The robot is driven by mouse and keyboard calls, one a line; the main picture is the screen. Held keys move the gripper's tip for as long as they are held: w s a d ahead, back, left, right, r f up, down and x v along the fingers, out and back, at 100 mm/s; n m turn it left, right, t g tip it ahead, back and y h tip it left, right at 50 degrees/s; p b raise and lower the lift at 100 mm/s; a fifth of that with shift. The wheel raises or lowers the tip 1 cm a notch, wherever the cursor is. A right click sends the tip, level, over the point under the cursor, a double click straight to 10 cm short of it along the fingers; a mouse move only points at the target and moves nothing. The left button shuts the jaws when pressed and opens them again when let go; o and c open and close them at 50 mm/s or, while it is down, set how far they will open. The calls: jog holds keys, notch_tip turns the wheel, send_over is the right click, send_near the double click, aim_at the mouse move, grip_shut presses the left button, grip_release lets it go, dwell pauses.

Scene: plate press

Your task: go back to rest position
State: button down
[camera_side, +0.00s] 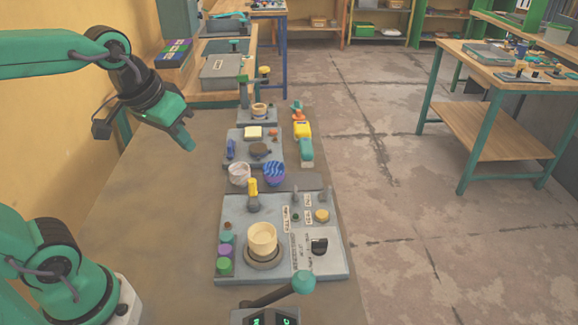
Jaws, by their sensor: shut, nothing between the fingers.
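My gripper (187,143) is at the upper left, raised above the brown work table (130,230) and pointing down to the right. Its fingers are together with nothing between them. It is apart from all objects. The grey press panel (220,210) lies at the front of the table, with a cream cup-like piece (262,238) standing on a round base. A yellow-topped lever (252,189) stands at the panel's back edge. A black knob (319,245) and a yellow button (321,215) are on its right side.
Behind the panel are a white bowl (239,173), a blue-purple bowl (274,173) and a yellow and green tool (304,143). A teal-knobbed lever (303,282) rises at the front edge. The table's left part is clear. A yellow wall (110,170) stands at the left.

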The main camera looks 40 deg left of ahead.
jog(key=shift+m+t, duration=0.4)
jog(key=shift+m, duration=0.3)
jog(key=shift+s+a+f, duration=0.15)
jog(key=shift+s+f, duration=0.2)
jog(key=shift+s, duration=0.45)
jog(key=shift+s+a+f, duration=0.15)
jog(key=shift+s+f, duration=0.15)
jog(key=shift+s, duration=0.5)
jog(key=shift+s+a+f, duration=0.15)
jog(key=shift+s+f, duration=0.2)
jog(key=shift+s, duration=0.45)
